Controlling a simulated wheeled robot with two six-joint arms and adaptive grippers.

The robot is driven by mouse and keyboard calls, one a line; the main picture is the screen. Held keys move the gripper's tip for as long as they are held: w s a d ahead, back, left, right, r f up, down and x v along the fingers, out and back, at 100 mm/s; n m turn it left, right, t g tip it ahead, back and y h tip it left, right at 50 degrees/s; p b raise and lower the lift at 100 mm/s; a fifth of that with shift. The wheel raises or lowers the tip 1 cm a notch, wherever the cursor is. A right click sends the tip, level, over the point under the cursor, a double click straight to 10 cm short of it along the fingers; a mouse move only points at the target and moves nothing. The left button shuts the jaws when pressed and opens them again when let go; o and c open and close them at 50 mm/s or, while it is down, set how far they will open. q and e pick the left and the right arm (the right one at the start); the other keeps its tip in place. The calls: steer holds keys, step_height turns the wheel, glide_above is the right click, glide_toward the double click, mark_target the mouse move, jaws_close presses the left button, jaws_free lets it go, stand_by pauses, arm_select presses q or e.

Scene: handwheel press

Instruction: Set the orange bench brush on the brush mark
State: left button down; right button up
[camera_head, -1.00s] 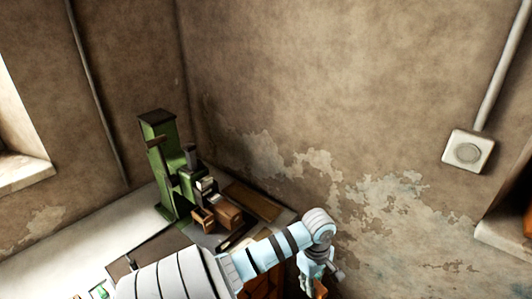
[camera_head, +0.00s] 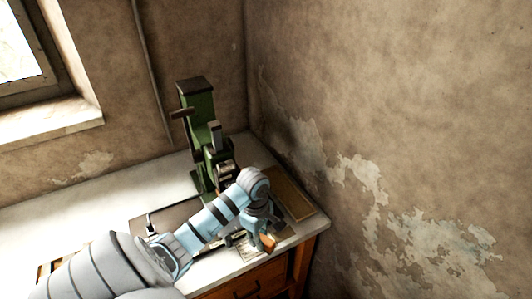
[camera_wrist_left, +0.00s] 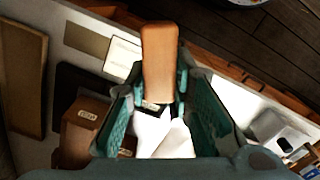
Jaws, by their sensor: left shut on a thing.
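The orange bench brush (camera_wrist_left: 160,62) is in my left gripper (camera_wrist_left: 157,108), its orange-brown block standing out past the teal fingers in the left wrist view. In the head view a small orange end of the brush (camera_head: 268,243) shows below my left gripper (camera_head: 258,228), over the front right part of the bench. Pale shapes (camera_wrist_left: 163,135) show between the fingers; I cannot tell what they are. A white card (camera_wrist_left: 122,55) and a tan rectangle (camera_wrist_left: 88,38) lie on the bench beyond the brush; I cannot tell which is the brush mark. My right gripper is out of view.
The green press (camera_head: 197,125) stands at the back of the white bench (camera_head: 75,215), partly behind my arm. A brown board (camera_head: 292,196) lies at the right end. A wooden block (camera_wrist_left: 83,130) is left of the gripper in the wrist view.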

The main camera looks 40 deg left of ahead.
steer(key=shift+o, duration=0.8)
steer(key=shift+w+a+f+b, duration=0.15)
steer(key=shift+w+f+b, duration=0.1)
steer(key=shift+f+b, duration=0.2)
arm_select(q)
steer(key=w+a+r+n+b, duration=0.1)
steer(key=w+r+n+b, duration=0.15)
steer(key=w+r, duration=0.35)
steer(key=w+a+r+n+b, duration=0.1)
steer(key=w+r+n+b, duration=0.15)
steer(key=w, duration=0.55)
steer(key=shift+m, duration=0.5)
steer(key=f+b, duration=0.3)
steer(key=f, duration=0.3)
steer(key=f+b, duration=0.4)
steer(key=f, duration=0.2)
steer(key=f+b, duration=0.3)
steer(key=f, duration=0.3)
steer(key=shift+w+a+f, duration=0.1)
steer(key=shift+w+f, duration=0.05)
steer(key=shift+w, duration=0.2)
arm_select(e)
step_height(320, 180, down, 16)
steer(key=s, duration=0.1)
arm_select(q)
steer(key=shift+b, duration=0.3)
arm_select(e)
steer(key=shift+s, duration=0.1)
